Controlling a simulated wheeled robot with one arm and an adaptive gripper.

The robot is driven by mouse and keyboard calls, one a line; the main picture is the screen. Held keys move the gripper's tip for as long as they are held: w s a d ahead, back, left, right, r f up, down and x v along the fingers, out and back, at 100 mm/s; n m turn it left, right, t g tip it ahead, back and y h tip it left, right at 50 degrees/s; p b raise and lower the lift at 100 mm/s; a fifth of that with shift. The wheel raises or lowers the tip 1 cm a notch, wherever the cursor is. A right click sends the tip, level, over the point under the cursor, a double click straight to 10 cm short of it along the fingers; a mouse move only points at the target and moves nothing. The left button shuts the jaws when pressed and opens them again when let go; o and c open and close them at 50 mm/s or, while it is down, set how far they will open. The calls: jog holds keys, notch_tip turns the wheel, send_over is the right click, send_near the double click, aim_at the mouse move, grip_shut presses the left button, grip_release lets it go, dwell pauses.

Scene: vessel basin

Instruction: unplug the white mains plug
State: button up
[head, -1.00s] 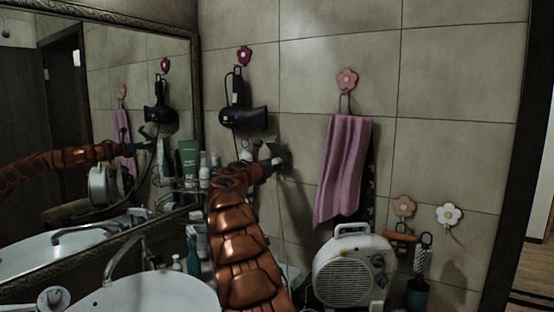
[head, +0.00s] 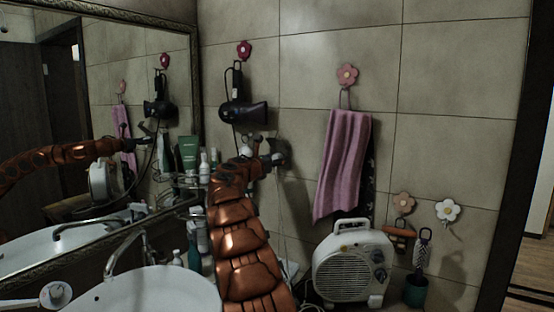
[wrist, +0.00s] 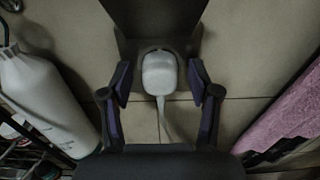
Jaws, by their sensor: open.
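The white mains plug (wrist: 160,74) shows in the wrist view against the tiled wall, with its pale cable hanging down from it. My gripper (wrist: 160,82) is open, with one dark finger on each side of the plug and a visible gap on both sides. In the head view my gripper (head: 274,155) is at the wall, between the hair dryer and the pink towel. I cannot pick out the plug there with certainty. The socket behind the plug is mostly hidden.
A pink towel (head: 342,165) hangs to the right, above a white fan heater (head: 352,268). A dark hair dryer (head: 243,113) hangs just above my gripper. Bottles, including a green tube (head: 189,154), stand on the left by the mirror (head: 90,110). A white basin (head: 145,290) is below.

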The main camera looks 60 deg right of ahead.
aim_at(275, 158)
dwell(0.8)
grip_shut()
dwell(0.4)
jog(key=shift+a, duration=0.15)
jog(key=shift+s+a+b, duration=0.1)
jog(key=shift+a+b, duration=1.05)
jog(key=shift+a, duration=1.75)
jog(key=shift+r, duration=0.15)
